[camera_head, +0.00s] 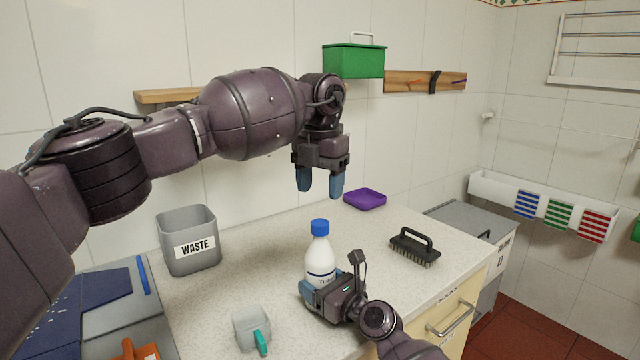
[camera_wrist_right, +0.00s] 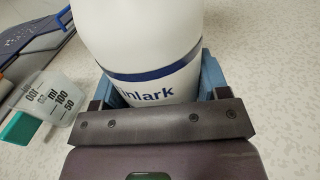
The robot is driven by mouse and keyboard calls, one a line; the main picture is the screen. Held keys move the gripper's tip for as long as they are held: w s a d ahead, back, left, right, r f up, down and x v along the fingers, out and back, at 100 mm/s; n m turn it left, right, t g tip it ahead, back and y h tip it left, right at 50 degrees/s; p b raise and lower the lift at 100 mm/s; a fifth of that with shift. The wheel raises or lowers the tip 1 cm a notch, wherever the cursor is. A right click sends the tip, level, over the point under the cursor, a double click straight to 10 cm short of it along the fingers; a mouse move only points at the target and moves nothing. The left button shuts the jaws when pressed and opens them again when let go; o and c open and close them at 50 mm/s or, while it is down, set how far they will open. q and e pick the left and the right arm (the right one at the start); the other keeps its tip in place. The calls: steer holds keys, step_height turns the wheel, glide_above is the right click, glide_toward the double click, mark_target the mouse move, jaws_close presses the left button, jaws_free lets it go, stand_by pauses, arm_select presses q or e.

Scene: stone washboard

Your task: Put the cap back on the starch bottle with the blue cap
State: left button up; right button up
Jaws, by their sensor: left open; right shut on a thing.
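The starch bottle (camera_head: 318,260) is white with a dark blue band and stands upright on the counter. A blue cap (camera_head: 320,227) sits on its top; whether it is tight I cannot tell. My right gripper (camera_head: 322,290) is shut around the lower body of the bottle. In the right wrist view the bottle (camera_wrist_right: 140,35) fills the space between the blue fingers, and its top is out of frame. My left gripper (camera_head: 320,184) is open and empty, pointing down in the air above the bottle cap.
A grey waste bin (camera_head: 188,240) stands at the left, and a measuring cup (camera_head: 250,328) with a teal handle at the front. A black brush (camera_head: 413,247) lies to the right, a purple tray (camera_head: 365,199) at the back. The counter (camera_head: 215,295) is clear between them.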

mark_target(320, 222)
arm_select(q)
steer(key=shift+f, duration=4)
steer(key=c, duration=1)
steer(key=o, duration=1.1)
step_height(320, 222, up, 12)
arm_select(e)
steer(key=o, duration=1.8)
